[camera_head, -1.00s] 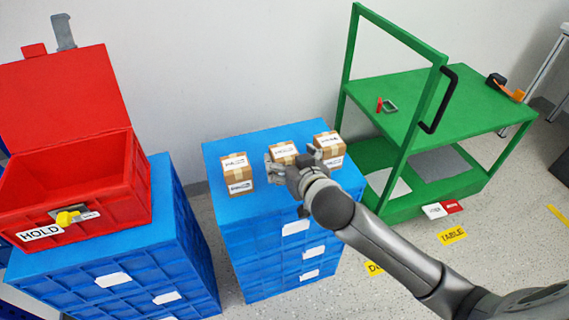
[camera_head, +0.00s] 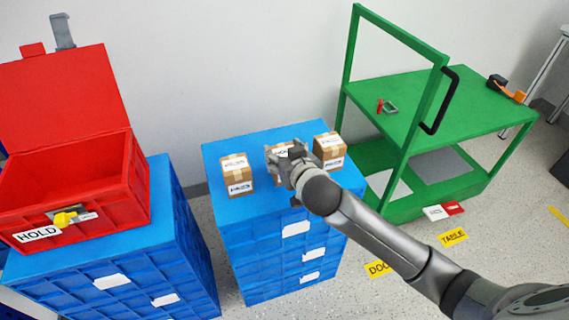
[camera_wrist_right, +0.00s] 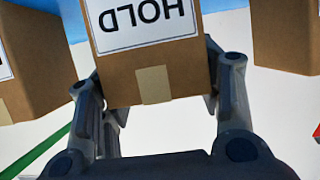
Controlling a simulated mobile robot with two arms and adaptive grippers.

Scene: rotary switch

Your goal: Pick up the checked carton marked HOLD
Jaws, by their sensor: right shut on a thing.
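The carton marked HOLD (camera_wrist_right: 150,60) fills the upper middle of the right wrist view, brown with a white label and a strip of tape. In the head view it is the middle carton (camera_head: 283,150), mostly hidden by my gripper, on the blue crate stack (camera_head: 250,205). My right gripper (camera_head: 290,160) is shut on it; in the wrist view its fingers (camera_wrist_right: 155,105) lie along both sides of the carton. I cannot tell whether the carton is clear of the surface. My left gripper is not in view.
One carton (camera_head: 237,175) stands to the left and another (camera_head: 328,150) close to the right of the held one. An open red box (camera_head: 75,190) labelled HOLD sits on another blue stack at left. A green trolley (camera_head: 440,115) stands at right.

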